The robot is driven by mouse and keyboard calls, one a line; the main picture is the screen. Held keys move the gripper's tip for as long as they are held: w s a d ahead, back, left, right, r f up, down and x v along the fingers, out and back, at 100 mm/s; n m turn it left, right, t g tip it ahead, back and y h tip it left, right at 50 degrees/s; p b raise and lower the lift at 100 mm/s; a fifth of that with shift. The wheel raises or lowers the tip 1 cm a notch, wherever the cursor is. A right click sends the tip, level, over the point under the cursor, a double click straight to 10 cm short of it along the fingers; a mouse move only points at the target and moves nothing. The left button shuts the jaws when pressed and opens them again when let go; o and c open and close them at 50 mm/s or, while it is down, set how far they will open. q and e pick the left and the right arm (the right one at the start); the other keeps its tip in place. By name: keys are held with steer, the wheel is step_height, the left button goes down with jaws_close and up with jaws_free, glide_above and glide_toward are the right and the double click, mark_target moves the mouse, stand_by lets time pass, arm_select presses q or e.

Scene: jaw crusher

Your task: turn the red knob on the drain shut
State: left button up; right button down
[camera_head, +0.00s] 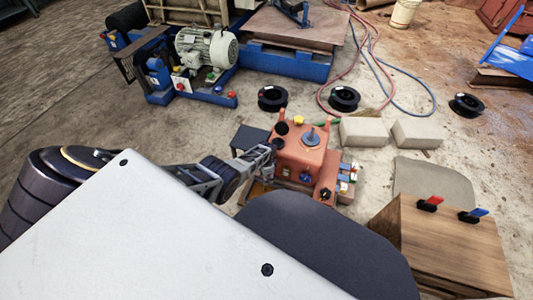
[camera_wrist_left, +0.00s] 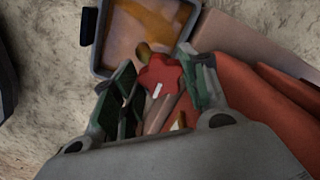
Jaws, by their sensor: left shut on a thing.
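The red knob (camera_wrist_left: 160,74) shows in the left wrist view, a lobed red piece with a white mark on it. A small brass-coloured drain end (camera_wrist_left: 143,50) shows just beyond it. My left gripper (camera_wrist_left: 164,84) has its two fingers on either side of the knob and is shut on it. In the head view my left gripper (camera_head: 262,156) reaches the left side of the orange-red machine housing (camera_head: 300,152); the knob cannot be made out there. My right gripper is not in view.
A dark-rimmed tray (camera_wrist_left: 97,55) with brownish liquid lies below the drain. A wooden box (camera_head: 440,245) with red and blue handles stands at right. Pale blocks (camera_head: 364,132), black spools (camera_head: 272,98) and hoses (camera_head: 385,75) lie beyond the housing.

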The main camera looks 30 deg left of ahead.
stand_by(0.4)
arm_select(q)
steer(key=o, duration=1)
steer(key=shift+o, duration=0.2)
steer(key=shift+r, duration=0.4)
steer(key=shift+r, duration=3.35)
